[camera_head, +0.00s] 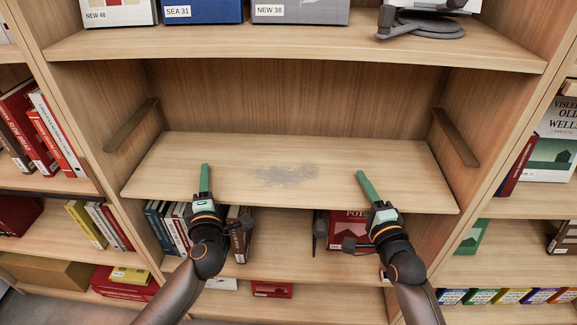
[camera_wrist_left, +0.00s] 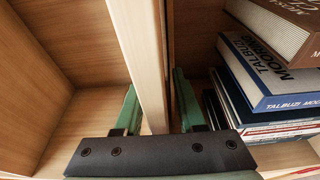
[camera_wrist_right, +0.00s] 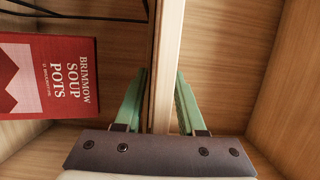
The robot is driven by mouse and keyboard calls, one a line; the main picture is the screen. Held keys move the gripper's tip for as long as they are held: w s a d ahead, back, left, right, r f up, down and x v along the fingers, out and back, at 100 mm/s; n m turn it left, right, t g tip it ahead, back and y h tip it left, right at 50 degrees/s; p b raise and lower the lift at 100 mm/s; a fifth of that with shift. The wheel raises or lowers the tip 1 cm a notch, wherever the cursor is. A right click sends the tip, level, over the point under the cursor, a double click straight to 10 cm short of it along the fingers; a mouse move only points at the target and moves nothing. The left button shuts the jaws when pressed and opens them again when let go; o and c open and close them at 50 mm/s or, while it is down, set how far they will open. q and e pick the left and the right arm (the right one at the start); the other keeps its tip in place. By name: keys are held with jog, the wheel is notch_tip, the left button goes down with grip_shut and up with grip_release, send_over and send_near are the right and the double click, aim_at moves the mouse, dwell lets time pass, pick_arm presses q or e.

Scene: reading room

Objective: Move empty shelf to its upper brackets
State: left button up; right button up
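The empty shelf (camera_head: 225,150) is a pale wooden board lying level in the middle bay, with a grey dusty patch at its centre. The upper brackets are two side strips, left (camera_head: 131,125) and right (camera_head: 455,138), standing above the board. My left gripper (camera_head: 204,183) straddles its front edge on the left, and my right gripper (camera_head: 366,188) does so on the right. One green finger of each lies above the board; the lower ones show in the wrist views. The board's edge runs between the left fingers (camera_wrist_left: 155,105) and the right fingers (camera_wrist_right: 163,100). Firm contact is unclear.
Above is a fixed shelf (camera_head: 290,45) with labelled boxes and a dark grey stand (camera_head: 425,25). Below the board are books, including a red soup book (camera_wrist_right: 45,75). Side bays hold more books. The space between board and upper shelf is clear.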

pick_arm(q)
grip_shut()
pick_arm(e)
grip_shut()
dwell(0.8)
pick_arm(q)
jog(key=shift+r, duration=0.2)
pick_arm(e)
jog(key=shift+r, duration=0.25)
